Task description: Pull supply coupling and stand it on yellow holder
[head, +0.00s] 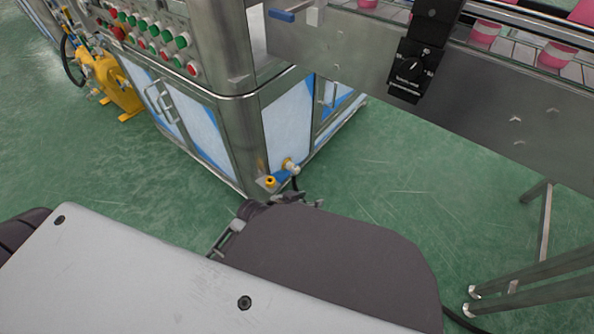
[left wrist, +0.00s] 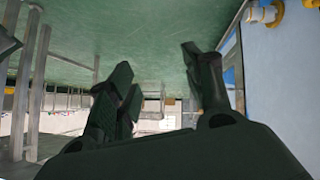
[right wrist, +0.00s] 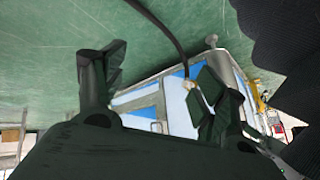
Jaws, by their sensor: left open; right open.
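Low on the corner of the steel cabinet, the head view shows a blue fitting (head: 281,176) with a pale, brass-toned coupling end (head: 290,165). A small yellow holder (head: 269,181) sits beside it, and a black hose (head: 296,184) hangs just below. A yellow and white fitting (left wrist: 265,14) shows at the top right of the left wrist view. My left gripper (left wrist: 160,78) is open and empty. My right gripper (right wrist: 150,85) is open and empty; a black hose (right wrist: 172,30) runs down behind its right finger, where its end is partly hidden.
The steel cabinet (head: 240,140) stands ahead, with a panel of red and green buttons (head: 150,40). A conveyor (head: 450,100) with pink cans runs at the upper right, its steel legs (head: 540,285) at the lower right. A yellow pump (head: 118,85) stands at the left. Green floor (head: 400,190) is clear between.

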